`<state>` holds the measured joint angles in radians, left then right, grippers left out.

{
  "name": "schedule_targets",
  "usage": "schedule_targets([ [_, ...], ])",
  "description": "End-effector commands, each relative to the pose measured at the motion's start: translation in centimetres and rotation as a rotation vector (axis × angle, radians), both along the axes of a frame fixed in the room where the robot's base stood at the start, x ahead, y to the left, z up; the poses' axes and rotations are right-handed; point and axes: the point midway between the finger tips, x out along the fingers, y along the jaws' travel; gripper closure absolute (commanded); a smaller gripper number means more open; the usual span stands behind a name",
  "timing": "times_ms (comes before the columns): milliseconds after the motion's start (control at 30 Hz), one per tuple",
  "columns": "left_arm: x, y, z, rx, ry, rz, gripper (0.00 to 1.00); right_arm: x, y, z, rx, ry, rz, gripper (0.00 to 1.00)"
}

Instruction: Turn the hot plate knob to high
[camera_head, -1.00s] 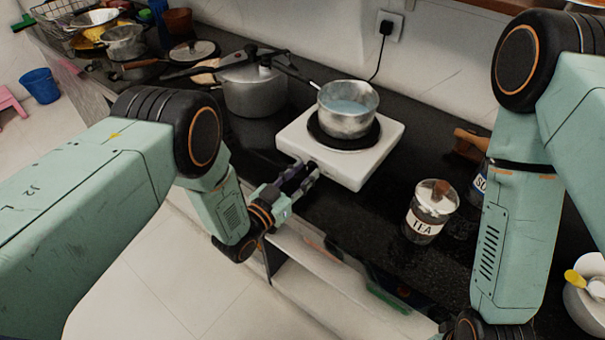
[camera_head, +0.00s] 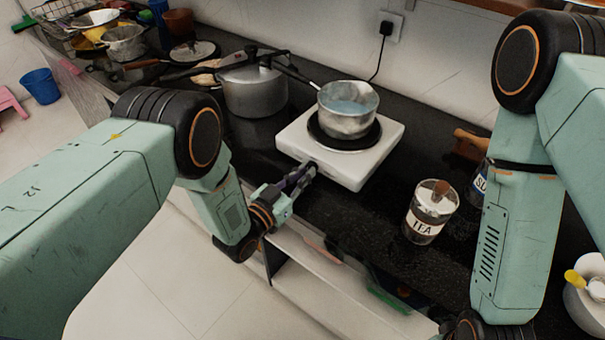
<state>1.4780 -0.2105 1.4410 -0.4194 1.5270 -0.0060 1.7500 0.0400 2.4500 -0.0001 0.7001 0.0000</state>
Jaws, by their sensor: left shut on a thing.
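The white hot plate (camera_head: 355,175) stands on the dark counter, with its black round burner under a metal saucepan (camera_head: 347,112) that holds water. My left gripper (camera_head: 305,172) is at the hot plate's front left side, where the knob sits. Its fingers are shut on the knob, and they hide the knob and its setting. My right arm comes down at the right; its gripper is outside the picture.
A glass jar labelled TEA (camera_head: 424,222) stands right of the hot plate. A pressure cooker (camera_head: 254,92) is behind left. A cord runs to the wall plug (camera_head: 386,28). Open shelves (camera_head: 330,275) lie below the counter edge.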

Motion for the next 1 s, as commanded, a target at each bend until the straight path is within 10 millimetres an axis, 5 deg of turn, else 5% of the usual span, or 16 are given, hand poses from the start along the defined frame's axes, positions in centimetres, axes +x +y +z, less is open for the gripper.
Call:
schedule_targets([
  [1000, 0.0, -0.3, 0.0, 0.458, -0.337, 0.000, 1.00, 0.0, 0.0, -1.9, 0.000, 0.000, 0.000, 1.00],
])
